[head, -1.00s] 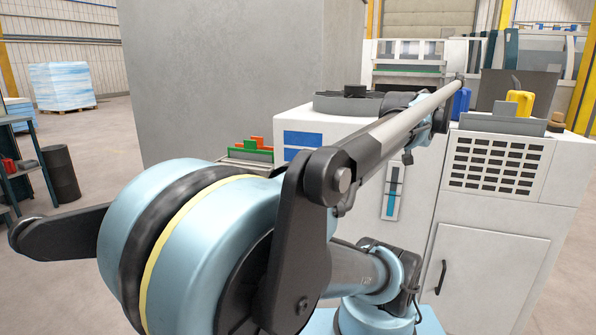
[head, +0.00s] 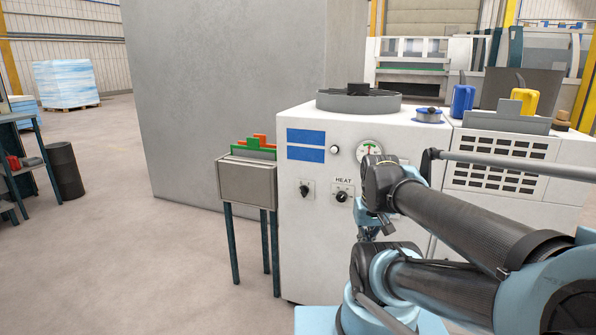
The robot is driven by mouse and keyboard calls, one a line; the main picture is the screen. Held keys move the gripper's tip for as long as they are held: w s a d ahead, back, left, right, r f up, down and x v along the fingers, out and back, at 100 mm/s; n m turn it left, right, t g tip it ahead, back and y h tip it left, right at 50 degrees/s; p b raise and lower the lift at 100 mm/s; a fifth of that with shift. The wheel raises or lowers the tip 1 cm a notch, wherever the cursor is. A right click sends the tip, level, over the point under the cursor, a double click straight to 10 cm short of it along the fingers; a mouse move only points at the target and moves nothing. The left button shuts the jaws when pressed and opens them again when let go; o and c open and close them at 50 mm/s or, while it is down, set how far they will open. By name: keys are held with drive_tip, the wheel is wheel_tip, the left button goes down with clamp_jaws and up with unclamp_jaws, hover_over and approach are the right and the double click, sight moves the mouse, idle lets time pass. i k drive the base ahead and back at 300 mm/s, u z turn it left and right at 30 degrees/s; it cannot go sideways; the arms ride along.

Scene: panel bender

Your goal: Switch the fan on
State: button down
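A white machine cabinet (head: 320,255) stands in front of me in the head view. Its front has a dark rotary knob (head: 304,188) on a small plate at the left. A second knob (head: 342,196) beside it carries the label HEAT. I cannot read a label that says fan. A round grey unit (head: 358,103) with a dark middle sits on top; I cannot tell whether it is the fan. My arm reaches in from the right and its wrist is right of the knobs, apart from them in the picture. My gripper's fingers cannot be made out there.
A round dial (head: 369,149) and a white button (head: 334,149) are above the knobs. A grey box on legs (head: 246,184) stands against the cabinet's left side. A blue spool (head: 428,115) and a yellow object (head: 525,100) are on top.

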sight(304, 189)
drive_tip(key=z, duration=0.35)
drive_tip(key=k, duration=1.55)
drive_tip(key=u, duration=1.35)
drive_tip(key=i, duration=1)
drive_tip(key=z, duration=0.05)
